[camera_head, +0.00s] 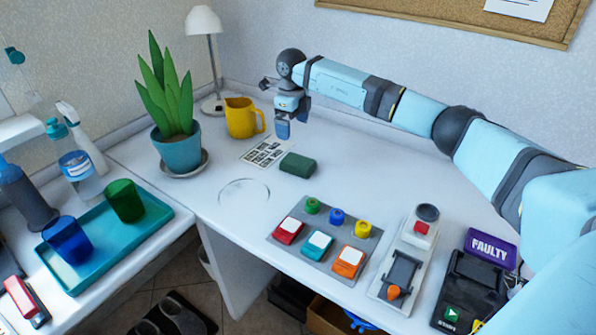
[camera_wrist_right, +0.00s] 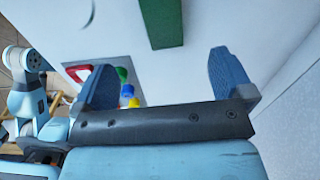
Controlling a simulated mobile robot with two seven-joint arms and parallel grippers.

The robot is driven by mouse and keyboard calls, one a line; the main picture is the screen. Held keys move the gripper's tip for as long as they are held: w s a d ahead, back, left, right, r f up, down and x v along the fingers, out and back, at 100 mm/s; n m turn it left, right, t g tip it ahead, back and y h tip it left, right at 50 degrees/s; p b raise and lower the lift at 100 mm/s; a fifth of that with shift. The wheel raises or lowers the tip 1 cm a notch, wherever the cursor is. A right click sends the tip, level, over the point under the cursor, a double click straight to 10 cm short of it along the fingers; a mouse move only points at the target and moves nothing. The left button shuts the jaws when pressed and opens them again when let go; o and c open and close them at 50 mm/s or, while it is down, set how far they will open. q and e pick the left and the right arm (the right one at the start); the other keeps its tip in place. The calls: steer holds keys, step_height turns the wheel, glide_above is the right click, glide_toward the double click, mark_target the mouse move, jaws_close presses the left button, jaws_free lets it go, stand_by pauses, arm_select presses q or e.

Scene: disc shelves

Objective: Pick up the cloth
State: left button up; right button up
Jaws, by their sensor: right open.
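The cloth looks like a small dark green folded pad (camera_head: 297,165) lying on the white desk, right of a printed sheet. It also shows as a green strip at the top middle of the right wrist view (camera_wrist_right: 162,22). My right gripper (camera_head: 288,121) hangs above the desk, just behind and above the cloth, apart from it. In the right wrist view its two blue fingers (camera_wrist_right: 162,75) stand wide apart with nothing between them. The cloth lies beyond the fingertips there. My left gripper does not show.
A yellow jug (camera_head: 241,118), a printed sheet (camera_head: 267,151) and a potted plant (camera_head: 176,130) stand near the cloth. A grey button panel (camera_head: 325,243) lies in front. A teal tray (camera_head: 160,225) with cups is at the left. The desk right of the cloth is clear.

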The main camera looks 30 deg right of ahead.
steer(key=b, duration=0.1)
glide_above(294, 159)
steer(key=f, duration=0.7)
steer(key=shift+a+f, duration=0.25)
steer(key=shift+f, duration=0.05)
steer(key=shift+d+f+b, duration=0.1)
steer(key=shift+f+b, duration=0.25)
steer(key=shift+f, duration=0.55)
step_height(294, 159, down, 4)
steer(key=shift+d+f+b, duration=0.15)
steer(key=shift+b, duration=0.45)
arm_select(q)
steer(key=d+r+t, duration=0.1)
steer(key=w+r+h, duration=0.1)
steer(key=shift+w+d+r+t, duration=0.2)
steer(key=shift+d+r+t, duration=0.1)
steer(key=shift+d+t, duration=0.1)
arm_select(e)
steer(key=c, duration=1)
steer(key=shift+r, duration=0.2)
